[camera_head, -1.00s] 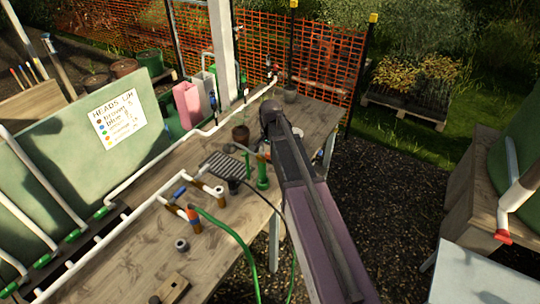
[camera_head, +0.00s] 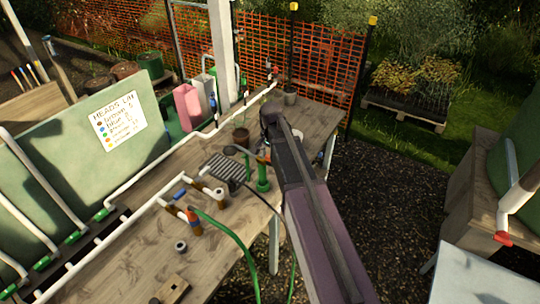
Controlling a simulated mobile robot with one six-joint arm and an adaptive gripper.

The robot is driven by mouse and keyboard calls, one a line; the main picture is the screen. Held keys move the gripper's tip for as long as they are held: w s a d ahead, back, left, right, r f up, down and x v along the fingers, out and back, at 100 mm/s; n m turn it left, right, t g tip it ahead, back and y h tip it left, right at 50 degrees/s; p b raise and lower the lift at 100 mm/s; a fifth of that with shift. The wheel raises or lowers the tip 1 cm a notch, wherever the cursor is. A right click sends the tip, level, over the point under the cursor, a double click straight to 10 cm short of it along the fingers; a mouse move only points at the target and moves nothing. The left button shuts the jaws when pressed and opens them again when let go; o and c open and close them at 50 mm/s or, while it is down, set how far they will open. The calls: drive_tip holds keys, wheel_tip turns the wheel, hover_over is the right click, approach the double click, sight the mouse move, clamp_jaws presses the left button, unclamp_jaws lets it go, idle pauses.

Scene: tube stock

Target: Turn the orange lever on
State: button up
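A small orange-red lever-like part (camera_head: 193,213) stands on a short pipe fitting near the front edge of the wooden bench (camera_head: 145,245). A green hose leads away from beside it. A blue part (camera_head: 180,193) sits on the white pipework just behind it. Another small orange patch (camera_head: 267,156) shows beside my arm, near a green upright fitting (camera_head: 262,178); I cannot tell what it is. My arm reaches up from the bottom right over the bench's right side. My gripper is hidden behind the arm, so its opening is not visible.
White pipes (camera_head: 120,228) run along the bench. A dark slatted grate (camera_head: 224,167), a small grey ring (camera_head: 181,246) and a wooden block (camera_head: 172,289) lie on it. A pot (camera_head: 241,138) stands farther back. A green board with a sign (camera_head: 118,120) is at left.

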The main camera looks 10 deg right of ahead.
drive_tip(key=w+n, duration=0.1)
drive_tip(key=n, duration=0.5)
drive_tip(key=w+n, duration=0.2)
drive_tip(key=n, duration=0.3)
drive_tip(key=w+n, duration=0.1)
drive_tip(key=n, duration=0.5)
drive_tip(key=shift+w+n, duration=0.3)
drive_tip(key=shift+w, duration=0.1)
drive_tip(key=shift+a, duration=0.1)
drive_tip(key=o, duration=1.2)
drive_tip(key=shift+w+f, duration=0.1)
drive_tip(key=shift+w, duration=0.05)
drive_tip(key=shift+c, duration=0.2)
